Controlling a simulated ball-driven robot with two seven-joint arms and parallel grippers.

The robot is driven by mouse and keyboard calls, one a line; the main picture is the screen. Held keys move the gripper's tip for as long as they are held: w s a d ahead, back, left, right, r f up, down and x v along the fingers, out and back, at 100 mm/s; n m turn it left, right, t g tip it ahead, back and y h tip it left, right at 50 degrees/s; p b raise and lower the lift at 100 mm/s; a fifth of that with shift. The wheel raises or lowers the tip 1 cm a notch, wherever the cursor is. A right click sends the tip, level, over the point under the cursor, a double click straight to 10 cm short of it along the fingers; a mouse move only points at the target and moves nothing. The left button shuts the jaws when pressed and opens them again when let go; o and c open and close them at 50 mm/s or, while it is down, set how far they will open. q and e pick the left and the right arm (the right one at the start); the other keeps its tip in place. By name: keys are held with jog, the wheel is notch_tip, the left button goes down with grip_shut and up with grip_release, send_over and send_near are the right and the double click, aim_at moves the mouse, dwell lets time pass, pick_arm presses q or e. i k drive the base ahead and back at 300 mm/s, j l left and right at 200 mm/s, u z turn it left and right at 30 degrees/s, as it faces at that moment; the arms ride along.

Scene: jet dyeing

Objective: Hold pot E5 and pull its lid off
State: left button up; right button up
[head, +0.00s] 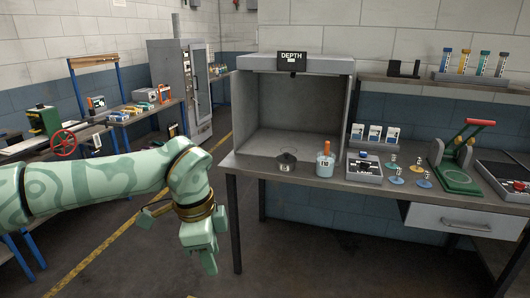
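A small pot with a white label and an orange top (325,160) stands upright on the workbench, at the front opening of the grey cabinet. Its label is too small to read surely, so I cannot confirm that it is E5. A dark, low, round piece (287,163) sits just left of it. My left gripper (203,262) points down in front of the bench's left end, below the bench top and well apart from the pot. It appears empty; its finger gap is not clear. My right gripper is out of view.
The grey cabinet marked DEPTH (302,95) stands behind the pot. A grey device (364,170), several small coloured discs and a green press (457,165) are to the right. The workbench edge (300,178) lies between my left gripper and the pot.

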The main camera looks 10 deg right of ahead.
aim_at(286, 169)
jog(key=i, duration=1.2)
jog(key=i+j+z, duration=0.1)
jog(key=i+z, duration=0.3)
jog(key=i+j+z, duration=0.2)
jog(key=i+z, duration=0.15)
jog(key=i+j+z, duration=0.75)
jog(key=i+j, duration=0.05)
jog(key=i, duration=0.05)
